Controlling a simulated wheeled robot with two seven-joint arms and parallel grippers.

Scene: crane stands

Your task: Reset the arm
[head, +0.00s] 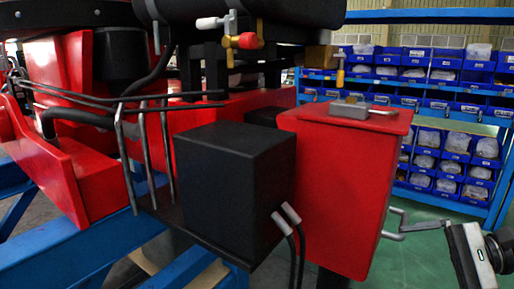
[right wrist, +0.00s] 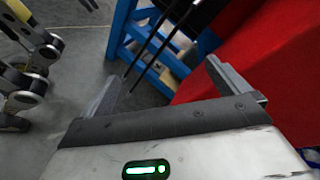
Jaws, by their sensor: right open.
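My right gripper (right wrist: 160,82) is open and empty in the right wrist view, its two grey fingers spread wide apart. In the head view the same gripper (head: 420,228) is at the lower right edge, beside the right side of a red box (head: 335,190). A grey handle-like bar on the box's side is close to its fingers; I cannot tell whether they touch. The red box also shows in the right wrist view (right wrist: 265,60), just beyond the right finger. My left gripper is in neither view.
A black box (head: 235,175) with cables stands left of the red box. Blue beams (head: 75,245) carry red machine parts. A blue shelf (head: 450,205) with bins stands behind. Green floor (head: 425,255) is clear at right. Grey floor (right wrist: 80,60) shows in the wrist view.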

